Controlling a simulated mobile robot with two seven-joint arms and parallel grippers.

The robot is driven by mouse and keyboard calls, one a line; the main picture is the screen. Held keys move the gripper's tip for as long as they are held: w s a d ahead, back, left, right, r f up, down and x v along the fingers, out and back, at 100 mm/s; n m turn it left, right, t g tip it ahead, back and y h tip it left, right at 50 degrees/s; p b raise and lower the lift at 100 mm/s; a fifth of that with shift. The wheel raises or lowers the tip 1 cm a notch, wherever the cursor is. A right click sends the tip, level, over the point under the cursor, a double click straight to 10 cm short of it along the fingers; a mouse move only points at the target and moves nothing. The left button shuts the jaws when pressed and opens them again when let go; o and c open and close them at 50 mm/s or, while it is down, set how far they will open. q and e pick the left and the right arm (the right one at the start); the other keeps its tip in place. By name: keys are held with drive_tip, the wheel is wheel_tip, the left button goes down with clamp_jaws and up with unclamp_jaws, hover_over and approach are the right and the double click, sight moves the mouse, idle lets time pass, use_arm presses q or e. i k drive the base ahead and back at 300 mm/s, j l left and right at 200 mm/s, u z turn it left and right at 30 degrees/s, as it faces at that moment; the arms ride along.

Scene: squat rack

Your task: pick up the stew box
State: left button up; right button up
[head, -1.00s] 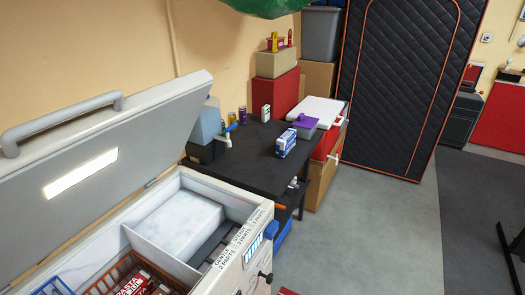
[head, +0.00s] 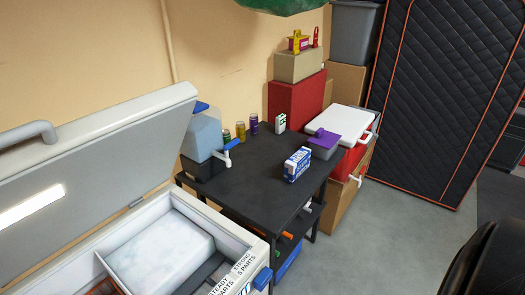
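No box that I can read as stew shows clearly. A blue and white box (head: 297,164) with lettering too small to read stands on the black table (head: 240,188). Neither of my grippers is in view.
The freezer lid (head: 90,180) stands raised at left. A blue water jug (head: 203,136), several cans and a purple-lidded container (head: 325,140) stand on or near the table. A white-lidded red cooler (head: 350,124) is beside it. Grey floor (head: 385,235) is clear at right.

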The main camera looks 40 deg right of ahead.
sight(297, 165)
drive_tip(key=i+l+u, duration=0.15)
drive_tip(key=l+u, duration=0.15)
drive_tip(key=l, duration=0.75)
drive_tip(key=i+l+u, duration=0.1)
drive_tip(key=l+u, duration=0.2)
drive_tip(key=l, duration=0.75)
